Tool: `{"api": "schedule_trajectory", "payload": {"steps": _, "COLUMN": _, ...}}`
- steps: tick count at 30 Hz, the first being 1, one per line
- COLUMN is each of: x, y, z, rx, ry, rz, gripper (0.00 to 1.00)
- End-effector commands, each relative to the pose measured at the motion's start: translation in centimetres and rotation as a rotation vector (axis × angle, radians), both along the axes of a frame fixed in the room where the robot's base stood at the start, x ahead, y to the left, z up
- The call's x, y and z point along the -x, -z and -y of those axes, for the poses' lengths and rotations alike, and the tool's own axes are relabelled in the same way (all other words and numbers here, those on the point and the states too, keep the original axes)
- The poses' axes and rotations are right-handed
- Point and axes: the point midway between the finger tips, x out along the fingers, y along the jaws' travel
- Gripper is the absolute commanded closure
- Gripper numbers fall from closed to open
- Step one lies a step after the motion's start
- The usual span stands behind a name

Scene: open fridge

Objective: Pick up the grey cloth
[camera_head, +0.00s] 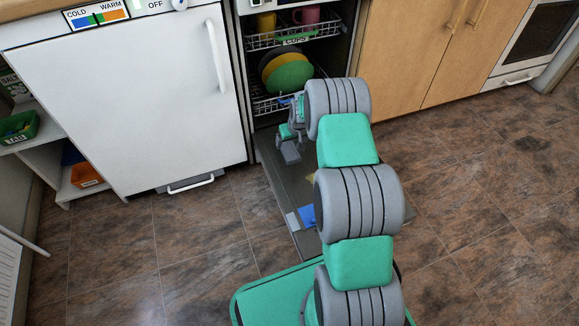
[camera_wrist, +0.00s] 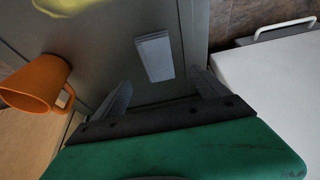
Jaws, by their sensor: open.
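My gripper (camera_wrist: 162,78) is open, its two dark fingers spread and nothing between them. In the wrist view a light grey, flat rectangular piece (camera_wrist: 154,56), which looks like the folded grey cloth, lies on the dark grey open door just beyond the fingertips. The fingers appear apart from it. In the head view my gripper (camera_head: 290,150) points down over the open dishwasher door (camera_head: 268,180). I cannot make out the same piece there for sure. A light grey patch (camera_head: 292,221) shows beside a blue one near the door's front end.
An orange mug (camera_wrist: 32,84) lies left of my gripper in the wrist view. Something yellow (camera_wrist: 68,4) is at the top edge. The dishwasher racks (camera_head: 285,38) hold plates and cups. A white appliance (camera_head: 130,100) stands at the left. Floor at the right is clear.

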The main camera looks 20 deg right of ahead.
Motion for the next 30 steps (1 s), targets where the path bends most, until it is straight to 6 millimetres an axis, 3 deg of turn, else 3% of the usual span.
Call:
{"api": "schedule_trajectory", "payload": {"steps": 1, "x": -0.3, "y": 1.4, "z": 0.2, "rx": 0.001, "ry": 0.0, "rz": 0.004, "gripper": 0.15}}
{"api": "schedule_trajectory", "payload": {"steps": 15, "x": -2.8, "y": 8.2, "z": 0.5, "rx": 0.0, "ry": 0.0, "rz": 0.004, "gripper": 0.15}}
{"api": "schedule_trajectory", "payload": {"steps": 23, "x": -3.0, "y": 8.2, "z": 0.5, "rx": 0.001, "ry": 0.0, "rz": 0.004, "gripper": 0.15}}
{"api": "schedule_trajectory", "payload": {"steps": 30, "x": -3.0, "y": 8.2, "z": 0.5, "rx": 0.001, "ry": 0.0, "rz": 0.003, "gripper": 0.33}}
